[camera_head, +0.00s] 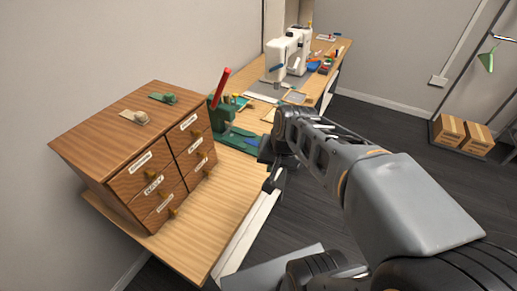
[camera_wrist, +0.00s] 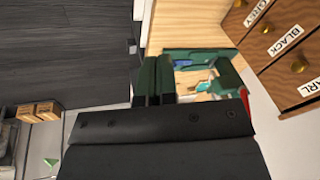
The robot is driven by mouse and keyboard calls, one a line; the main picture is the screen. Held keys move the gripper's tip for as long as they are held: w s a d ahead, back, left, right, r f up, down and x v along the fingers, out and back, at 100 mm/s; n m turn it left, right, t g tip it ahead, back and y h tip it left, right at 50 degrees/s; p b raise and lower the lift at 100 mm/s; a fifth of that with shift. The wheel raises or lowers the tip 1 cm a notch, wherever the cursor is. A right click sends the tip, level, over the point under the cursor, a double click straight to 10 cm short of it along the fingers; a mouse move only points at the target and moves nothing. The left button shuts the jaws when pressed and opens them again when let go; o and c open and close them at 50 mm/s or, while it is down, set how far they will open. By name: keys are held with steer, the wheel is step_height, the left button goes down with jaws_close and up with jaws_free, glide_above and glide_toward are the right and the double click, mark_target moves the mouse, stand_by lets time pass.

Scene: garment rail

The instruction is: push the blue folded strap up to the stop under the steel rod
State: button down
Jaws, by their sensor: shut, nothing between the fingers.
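A green hand press (camera_head: 232,128) with a red lever stands at the back of the wooden bench, right of the drawer cabinet. It shows in the wrist view too (camera_wrist: 222,72), lying sideways in the picture. A small blue piece (camera_wrist: 182,62), which looks like the blue folded strap, is on the press's green base in the wrist view. I cannot make out the steel rod or the stop. My gripper (camera_head: 270,184) is shut and empty, in front of the press; its fingers (camera_wrist: 157,78) show in the wrist view.
The wooden drawer cabinet (camera_head: 140,160) with labelled drawers stands left on the bench (camera_head: 215,215). A white sewing machine (camera_head: 287,55) stands on the table behind. Cardboard boxes (camera_head: 462,133) sit at the right. The bench in front of the cabinet is clear.

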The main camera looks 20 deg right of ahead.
steer(key=w+d+f+m+t+y+b, duration=0.2)
steer(key=w+d+f+m+b, duration=0.1)
steer(key=w+d+f+m, duration=0.55)
steer(key=w+d+f+m+t+y+b, duration=0.1)
steer(key=w+d+f+m+y+b, duration=0.3)
steer(key=w+d+m, duration=0.8)
steer(key=shift+m+h, duration=0.6)
steer(key=shift+m, duration=0.35)
steer(key=a+f, duration=0.2)
steer(key=w+a+f, duration=0.1)
steer(key=a+f, duration=0.1)
steer(key=f, duration=0.1)
steer(key=w+a+f, duration=0.1)
steer(key=a+f, duration=0.1)
steer(key=a, duration=0.1)
steer(key=shift+w+f+b, duration=0.15)
steer(key=shift+f+b, duration=0.1)
steer(key=shift+b, duration=0.15)
steer(key=shift+w+a+r, duration=0.1)
steer(key=shift+w+a, duration=0.65)
steer(key=shift+w, duration=0.1)
steer(key=shift+w+a, duration=0.6)
steer(key=shift+w, duration=0.05)
